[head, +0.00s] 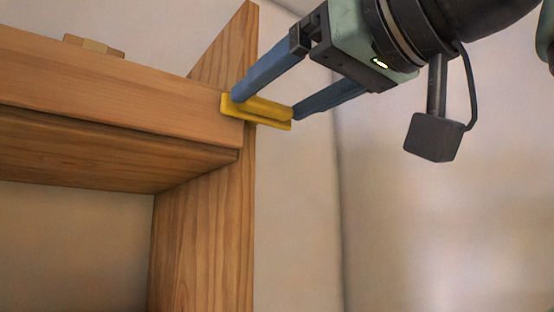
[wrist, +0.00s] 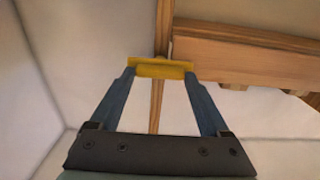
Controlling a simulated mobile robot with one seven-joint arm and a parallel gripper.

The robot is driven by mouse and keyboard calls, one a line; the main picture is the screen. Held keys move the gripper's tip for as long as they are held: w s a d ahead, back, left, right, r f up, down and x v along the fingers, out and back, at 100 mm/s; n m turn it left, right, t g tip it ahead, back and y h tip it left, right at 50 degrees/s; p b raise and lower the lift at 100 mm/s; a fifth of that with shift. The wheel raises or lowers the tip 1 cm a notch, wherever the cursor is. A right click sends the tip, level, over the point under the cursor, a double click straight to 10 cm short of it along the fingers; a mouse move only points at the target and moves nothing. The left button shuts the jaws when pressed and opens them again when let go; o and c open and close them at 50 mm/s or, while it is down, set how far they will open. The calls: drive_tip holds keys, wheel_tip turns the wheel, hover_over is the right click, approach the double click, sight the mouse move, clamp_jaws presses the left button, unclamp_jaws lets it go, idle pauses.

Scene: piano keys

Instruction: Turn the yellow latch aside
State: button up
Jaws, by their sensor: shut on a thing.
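The yellow latch (head: 256,110) is a flat bar lying level at the corner where the wooden beam meets the upright side panel. In the wrist view the latch (wrist: 162,68) spans the gap between my fingers. My gripper (head: 266,107) has two blue fingers, one at each end of the latch. It is shut on the latch, with the fingertips touching its raised part. The latch's pivot and its underside are hidden.
The wooden beam (head: 120,105) runs left from the latch, with a small wooden block (head: 94,46) on top. The upright wooden panel (head: 205,220) stands below the latch. The space to the right, before the pale wall (head: 440,220), is free.

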drive_tip(key=c, duration=0.7)
drive_tip(key=shift+n, duration=0.3)
drive_tip(key=n, duration=0.3)
drive_tip(key=shift+n, duration=0.3)
drive_tip(key=n+p, duration=0.1)
drive_tip(key=n, duration=0.3)
drive_tip(key=shift+n, duration=0.3)
drive_tip(key=n, duration=0.4)
drive_tip(key=shift+n+p, duration=0.55)
drive_tip(key=shift+n, duration=1.95)
drive_tip(key=shift+a, duration=0.1)
